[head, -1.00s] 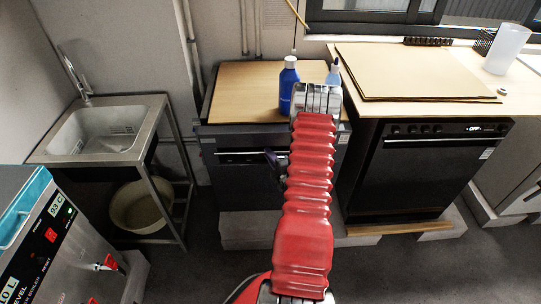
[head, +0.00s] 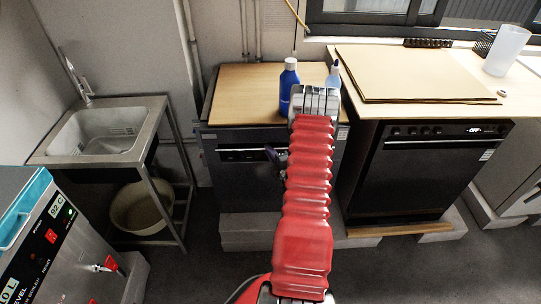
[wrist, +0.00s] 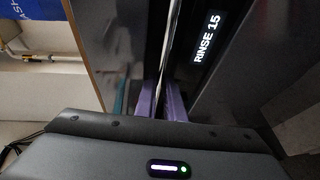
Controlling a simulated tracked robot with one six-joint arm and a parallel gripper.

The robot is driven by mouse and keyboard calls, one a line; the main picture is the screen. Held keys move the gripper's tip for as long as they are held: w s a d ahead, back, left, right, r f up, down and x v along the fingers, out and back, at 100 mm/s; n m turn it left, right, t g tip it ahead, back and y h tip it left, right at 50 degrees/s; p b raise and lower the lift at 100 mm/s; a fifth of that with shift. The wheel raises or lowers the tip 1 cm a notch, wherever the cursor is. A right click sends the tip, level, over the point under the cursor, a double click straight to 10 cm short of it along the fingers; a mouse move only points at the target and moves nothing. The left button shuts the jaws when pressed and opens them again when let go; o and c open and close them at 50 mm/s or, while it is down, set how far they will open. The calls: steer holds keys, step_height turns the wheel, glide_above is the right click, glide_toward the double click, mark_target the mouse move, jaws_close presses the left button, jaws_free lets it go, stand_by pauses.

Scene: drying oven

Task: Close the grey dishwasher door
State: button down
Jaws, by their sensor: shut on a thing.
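The grey dishwasher (head: 240,185) stands in the middle of the head view under a wooden top. Its door front looks nearly upright; I cannot tell whether a gap is left. Its bright handle bar (head: 240,154) runs across the upper front. My gripper (head: 273,156) is at the handle, partly hidden behind my red arm. In the wrist view its purple fingers (wrist: 160,98) are shut on the handle bar (wrist: 172,40), beside a panel display (wrist: 207,38) reading "RINSE 15". The door's right part is hidden by my arm.
A black dishwasher (head: 420,170) showing "OFF" stands at the right. A blue bottle (head: 288,90) and a smaller pale bottle (head: 333,75) stand on the wooden top. A sink (head: 100,130) and a water boiler (head: 50,240) are at the left. The floor in front is clear.

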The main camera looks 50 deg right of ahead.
steer(key=shift+w+d, duration=0.2)
steer(key=shift+d, duration=0.05)
steer(key=c, duration=2.1)
jaws_free()
steer(key=v, duration=1.3)
steer(key=shift+s+a, duration=0.25)
steer(key=shift+s, duration=0.1)
